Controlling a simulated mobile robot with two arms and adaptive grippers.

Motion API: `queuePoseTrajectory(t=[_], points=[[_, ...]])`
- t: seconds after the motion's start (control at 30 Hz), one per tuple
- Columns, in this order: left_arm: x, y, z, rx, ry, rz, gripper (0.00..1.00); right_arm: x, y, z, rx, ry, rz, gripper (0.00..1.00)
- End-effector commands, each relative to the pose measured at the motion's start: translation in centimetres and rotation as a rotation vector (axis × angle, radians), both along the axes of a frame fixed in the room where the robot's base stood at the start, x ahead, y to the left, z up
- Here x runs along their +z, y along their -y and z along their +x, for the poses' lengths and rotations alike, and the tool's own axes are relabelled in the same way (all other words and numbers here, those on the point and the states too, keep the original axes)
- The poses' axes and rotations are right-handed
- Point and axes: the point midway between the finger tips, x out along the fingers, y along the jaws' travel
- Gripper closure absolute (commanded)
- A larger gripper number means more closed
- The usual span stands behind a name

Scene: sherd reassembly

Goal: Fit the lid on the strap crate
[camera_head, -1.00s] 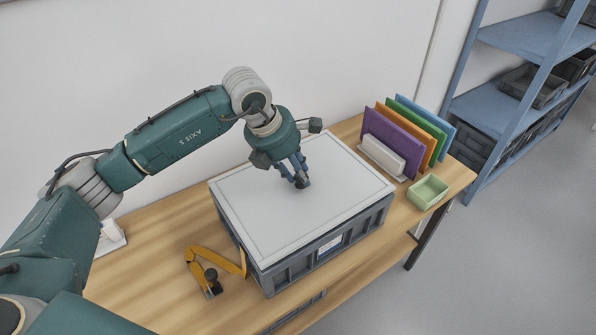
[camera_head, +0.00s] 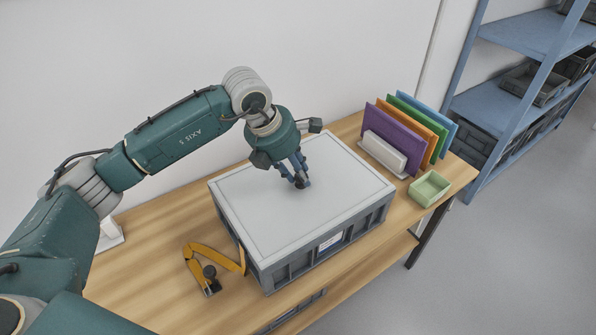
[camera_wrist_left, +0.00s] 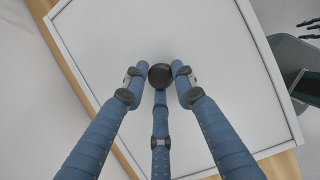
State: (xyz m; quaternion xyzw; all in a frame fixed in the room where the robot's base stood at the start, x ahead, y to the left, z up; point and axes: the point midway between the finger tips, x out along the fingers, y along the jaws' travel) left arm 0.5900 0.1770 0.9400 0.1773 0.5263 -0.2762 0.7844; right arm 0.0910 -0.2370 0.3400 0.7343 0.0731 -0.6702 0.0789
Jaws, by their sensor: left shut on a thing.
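The grey-white lid (camera_head: 340,194) lies on top of the dark grey strap crate (camera_head: 290,272), its edges roughly in line with the crate's walls. I cannot tell whether it is fully seated. My left gripper (camera_head: 301,183) points down at the middle of the lid. In the left wrist view its blue fingers close around a dark round knob (camera_wrist_left: 160,76) on the lid (camera_wrist_left: 215,60). The yellow strap (camera_head: 212,253) with a black buckle (camera_head: 210,272) lies loose beside the crate's left side.
A white rack (camera_head: 384,152) with coloured panels (camera_head: 398,133) stands right of the crate, near a small green tray (camera_head: 430,188). A blue shelf (camera_head: 500,100) is at the far right.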

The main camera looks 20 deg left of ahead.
Motion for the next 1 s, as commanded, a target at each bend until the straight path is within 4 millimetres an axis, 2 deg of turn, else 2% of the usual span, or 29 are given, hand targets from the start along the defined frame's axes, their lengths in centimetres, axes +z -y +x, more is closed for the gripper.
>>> queuePoseTrajectory(t=[0.17, 0.2, 0.3, 0.67, 0.77, 1.0], points=[[0.2, 0.0, 0.1, 0.000, 0.003, -0.001, 1.00, 0.0, 0.0, 0.0, 0.000, 0.000, 0.000, 0.60], [0.2, 0.0, 0.1, 0.000, 0.003, -0.001, 0.70, 0.0, 0.0, 0.0, 0.000, 0.000, 0.000, 0.60], [0.1, 0.0, 0.1, 0.000, 0.002, -0.001, 0.52, 0.0, 0.0, 0.0, 0.000, 0.000, 0.000, 0.60], [0.4, -0.1, -0.1, 0.000, 0.001, 0.001, 0.52, 0.0, -0.2, 0.1, 0.000, 0.001, 0.002, 0.60], [1.6, -0.4, -0.4, 0.000, 0.003, 0.001, 0.52, 0.0, -0.2, 0.0, 0.000, 0.001, 0.002, 0.60], [6.3, -1.7, -1.8, 0.001, 0.006, 0.000, 0.52, 0.0, -0.2, 0.0, 0.000, 0.000, 0.002, 0.60]])
